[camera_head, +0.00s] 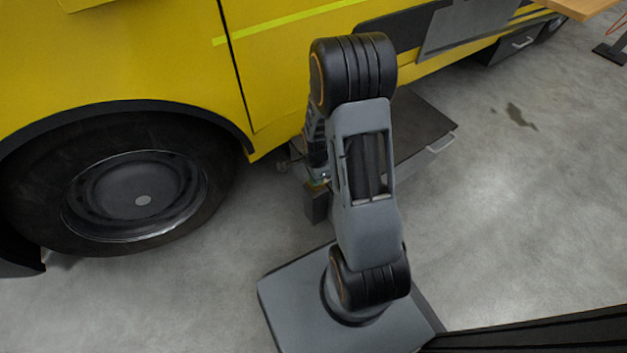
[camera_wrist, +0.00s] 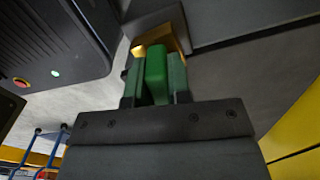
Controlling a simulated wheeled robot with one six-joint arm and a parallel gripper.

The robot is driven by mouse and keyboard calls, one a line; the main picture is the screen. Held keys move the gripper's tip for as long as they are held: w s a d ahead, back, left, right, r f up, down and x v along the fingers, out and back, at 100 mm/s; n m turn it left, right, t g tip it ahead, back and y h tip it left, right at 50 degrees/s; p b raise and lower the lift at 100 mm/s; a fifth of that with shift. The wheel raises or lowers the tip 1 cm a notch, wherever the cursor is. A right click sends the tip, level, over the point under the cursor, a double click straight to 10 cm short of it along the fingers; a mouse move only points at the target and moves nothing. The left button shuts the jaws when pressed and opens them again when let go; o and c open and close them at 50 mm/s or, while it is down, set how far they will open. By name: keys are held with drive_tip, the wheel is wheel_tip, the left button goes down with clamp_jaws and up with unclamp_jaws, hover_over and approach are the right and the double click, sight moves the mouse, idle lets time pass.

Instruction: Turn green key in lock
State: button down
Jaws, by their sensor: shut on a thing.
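In the wrist view the green key (camera_wrist: 156,73) sits between the two fingers of my gripper (camera_wrist: 155,85), which is shut on it. The far end of the key meets a brass-coloured lock (camera_wrist: 162,38) on a grey housing. How deep the key sits in the lock is hidden. In the head view my arm stands in front of the yellow truck, and the key and most of the gripper are hidden behind it.
A yellow truck (camera_head: 120,60) with a large black wheel (camera_head: 140,200) fills the left and back. A low dark step or drawer (camera_head: 420,130) is beside my arm. Grey concrete floor (camera_head: 520,220) lies open at right.

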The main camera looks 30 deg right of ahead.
drive_tip(key=c, duration=1)
unclamp_jaws()
wheel_tip(320, 180, up, 14)
drive_tip(key=p, duration=0.5)
drive_tip(key=shift+f+p, duration=0.1)
drive_tip(key=shift+p, duration=0.3)
drive_tip(key=s+a+r+n+t+p, duration=0.1)
drive_tip(key=s+a+r+n+p, duration=0.2)
drive_tip(key=r, duration=1.2)
drive_tip(key=s+a+r+n+t+p, duration=0.1)
drive_tip(key=s+a+r+n+p, duration=0.1)
drive_tip(key=r+n+p, duration=0.7)
drive_tip(key=s+a+r+n+t+p, duration=0.1)
drive_tip(key=s+a+r+n+p, duration=0.2)
drive_tip(key=r+p, duration=1.4)
drive_tip(key=shift+s+a+r+n+t, duration=0.1)
drive_tip(key=shift+s+r+n, duration=0.25)
drive_tip(key=shift+r+n, duration=0.45)
drive_tip(key=shift+s+a+r+n+t, duration=0.1)
drive_tip(key=shift+s+r+n, duration=0.4)
drive_tip(key=shift+r, duration=0.55)
drive_tip(key=shift+s+a+r+n+t, duration=0.1)
drive_tip(key=shift+s+r+n, duration=0.15)
drive_tip(key=shift+r+n, duration=0.6)
